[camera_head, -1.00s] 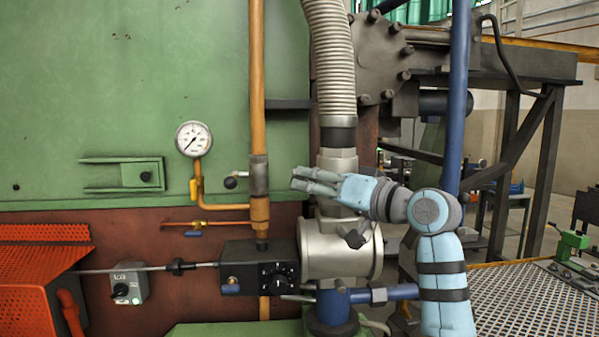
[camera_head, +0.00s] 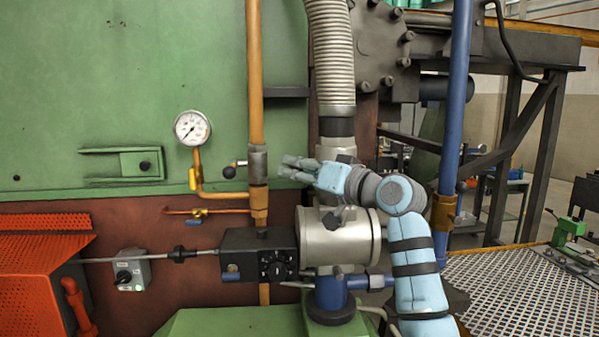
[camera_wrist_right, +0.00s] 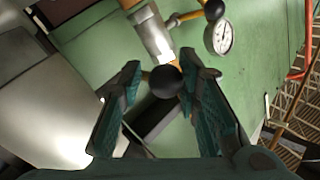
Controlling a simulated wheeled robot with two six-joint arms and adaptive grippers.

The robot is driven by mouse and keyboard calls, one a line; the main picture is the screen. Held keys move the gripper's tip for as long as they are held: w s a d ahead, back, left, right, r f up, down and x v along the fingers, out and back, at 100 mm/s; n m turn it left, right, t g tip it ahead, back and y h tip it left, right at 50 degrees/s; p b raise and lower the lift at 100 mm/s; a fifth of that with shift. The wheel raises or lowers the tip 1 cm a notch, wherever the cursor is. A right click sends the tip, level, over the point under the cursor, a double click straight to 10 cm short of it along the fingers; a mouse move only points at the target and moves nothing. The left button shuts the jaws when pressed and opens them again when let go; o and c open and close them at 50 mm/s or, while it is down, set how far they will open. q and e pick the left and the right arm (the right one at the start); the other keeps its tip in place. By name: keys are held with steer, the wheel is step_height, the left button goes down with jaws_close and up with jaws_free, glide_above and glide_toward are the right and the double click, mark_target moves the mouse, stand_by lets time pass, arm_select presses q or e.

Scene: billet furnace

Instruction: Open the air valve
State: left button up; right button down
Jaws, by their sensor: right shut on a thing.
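My right gripper (camera_head: 285,167) reaches left in the head view, between the silver cylinder (camera_head: 340,240) and the orange vertical pipe (camera_head: 256,90). In the right wrist view my gripper (camera_wrist_right: 170,80) is shut around a black ball knob (camera_wrist_right: 166,84), with a dark finger on each side. The knob sits near a metal pipe fitting (camera_wrist_right: 153,35). The head view does not clearly show this knob. A second black ball knob (camera_head: 229,172) on a short lever sticks out left of the pipe fitting; a ball also shows at the top of the wrist view (camera_wrist_right: 213,9). No label marks the air valve.
A round gauge (camera_head: 192,128) hangs left of the pipe. A ribbed hose (camera_head: 330,60) rises behind my right gripper. A black control box (camera_head: 258,256) sits below, and a blue upright pipe (camera_head: 455,100) stands right of my arm.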

steer(key=shift+a, duration=0.1)
steer(key=shift+f+n+y+b, duration=0.2)
steer(key=shift+n+y+b, duration=0.15)
steer(key=shift+b, duration=0.35)
steer(key=shift+w+f+n+t+y+b, duration=0.25)
steer(key=shift+f+n+t+y+b, duration=0.4)
steer(key=shift+b, duration=1.15)
steer(key=shift+w+f+n+t+y+b, duration=0.2)
steer(key=shift+f+n+y+b, duration=0.65)
steer(key=shift+b, duration=0.9)
steer(key=shift+w+f+n+t+y+b, duration=0.35)
steer(key=shift+n+y+b, duration=0.6)
steer(key=shift+b, duration=0.85)
steer(key=shift+s+f+n, duration=0.1)
steer(key=shift+n, duration=0.2)
steer(key=c, duration=1.3)
jaws_free()
steer(key=shift+c, duration=0.2)
steer(key=shift+s+a, duration=0.2)
steer(key=shift+w+d, duration=0.1)
steer(key=shift+d, duration=0.1)
